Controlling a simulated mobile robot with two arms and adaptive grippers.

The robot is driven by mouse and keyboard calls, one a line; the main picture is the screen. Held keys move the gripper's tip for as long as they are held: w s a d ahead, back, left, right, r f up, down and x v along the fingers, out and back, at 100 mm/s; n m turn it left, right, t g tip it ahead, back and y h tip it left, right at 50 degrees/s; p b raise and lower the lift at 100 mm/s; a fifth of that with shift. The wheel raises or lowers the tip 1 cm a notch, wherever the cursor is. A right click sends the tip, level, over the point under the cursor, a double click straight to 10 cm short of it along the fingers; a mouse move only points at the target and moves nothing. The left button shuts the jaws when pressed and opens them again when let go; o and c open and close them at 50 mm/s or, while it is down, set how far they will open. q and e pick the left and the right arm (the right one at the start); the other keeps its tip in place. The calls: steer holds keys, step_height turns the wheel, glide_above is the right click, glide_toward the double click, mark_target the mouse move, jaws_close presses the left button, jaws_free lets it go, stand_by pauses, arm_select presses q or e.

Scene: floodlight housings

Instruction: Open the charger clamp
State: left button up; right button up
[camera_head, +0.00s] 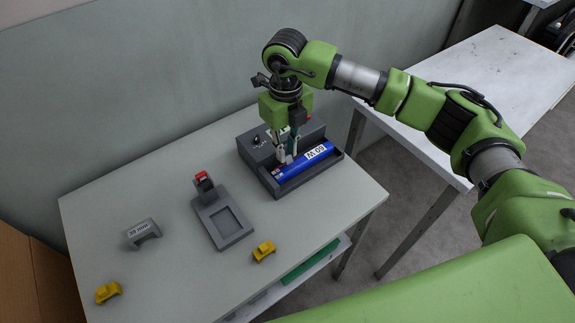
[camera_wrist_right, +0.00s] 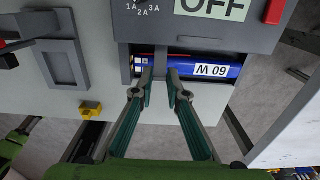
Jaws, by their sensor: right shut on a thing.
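The charger is a dark grey box (camera_head: 256,150) at the back right of the table, with a tray on its front side. A blue cylinder (camera_head: 318,162) with a white label lies in that tray. My right gripper (camera_head: 287,156) points down over the left part of the cylinder. In the right wrist view, its fingertips (camera_wrist_right: 160,92) close around a narrow grey piece (camera_wrist_right: 160,66) at the cylinder, which looks like the charger clamp; the fingers hide much of it. The charger also shows an OFF display (camera_wrist_right: 213,8) and a red button (camera_wrist_right: 274,11). My left gripper is not in view.
A grey fixture (camera_head: 222,217) with a square recess and red-topped post stands mid-table. A grey bracket (camera_head: 142,233) and two yellow pieces, one at front left (camera_head: 108,292) and one nearer the middle (camera_head: 264,251), lie apart. Another table (camera_head: 470,85) stands right.

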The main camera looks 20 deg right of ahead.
steer(key=shift+w+r, duration=0.15)
steer(key=shift+w, duration=0.1)
